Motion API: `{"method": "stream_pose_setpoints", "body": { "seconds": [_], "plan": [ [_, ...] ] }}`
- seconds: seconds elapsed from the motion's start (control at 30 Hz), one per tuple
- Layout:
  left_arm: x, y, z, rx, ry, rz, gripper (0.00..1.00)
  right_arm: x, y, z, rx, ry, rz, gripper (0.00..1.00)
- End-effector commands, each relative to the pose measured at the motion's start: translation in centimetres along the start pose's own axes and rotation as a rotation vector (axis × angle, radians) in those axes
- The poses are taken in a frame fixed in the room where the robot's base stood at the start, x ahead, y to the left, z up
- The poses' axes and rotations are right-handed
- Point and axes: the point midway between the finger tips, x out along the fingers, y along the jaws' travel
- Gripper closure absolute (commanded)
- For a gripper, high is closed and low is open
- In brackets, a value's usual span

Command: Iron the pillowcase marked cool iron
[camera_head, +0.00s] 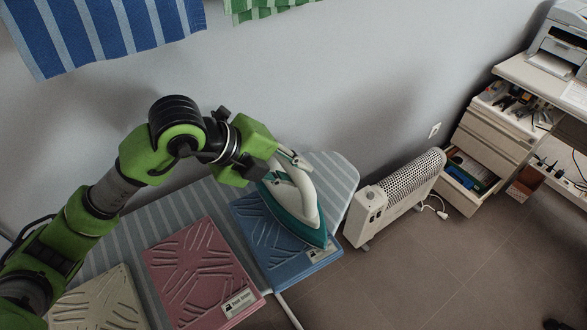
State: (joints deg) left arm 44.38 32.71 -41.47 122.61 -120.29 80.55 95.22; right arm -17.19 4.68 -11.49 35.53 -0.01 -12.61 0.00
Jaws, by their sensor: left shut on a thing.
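My left gripper (277,163) is shut on the iron (304,199), a white and teal one. The iron is over the blue pillowcase (288,262) at the right end of the striped ironing board (336,177); I cannot tell whether its sole touches the cloth. A pink pillowcase (195,265) lies in the middle and a cream pillowcase (97,300) at the lower left. All three look creased. The blue and pink ones carry small labels near their lower right corners, too small to read surely. My right gripper is not in view.
A white heater (395,195) stands on the floor right of the board. Beyond it is a drawer cabinet with an open drawer (468,178) and a desk with a printer (560,45). Blue striped (110,30) and green cloths hang on the wall. The lower right floor is mostly clear.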

Motion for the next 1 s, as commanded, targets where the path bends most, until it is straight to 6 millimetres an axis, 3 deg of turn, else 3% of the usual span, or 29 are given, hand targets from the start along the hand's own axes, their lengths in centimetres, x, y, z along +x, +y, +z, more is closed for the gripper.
{"method": "stream_pose_setpoints", "body": {
  "seconds": [1.0],
  "plan": [
    [0.50, 0.29, 0.02, 0.002, -0.002, -0.008, 1.00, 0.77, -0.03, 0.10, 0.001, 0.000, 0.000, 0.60]
  ]
}}
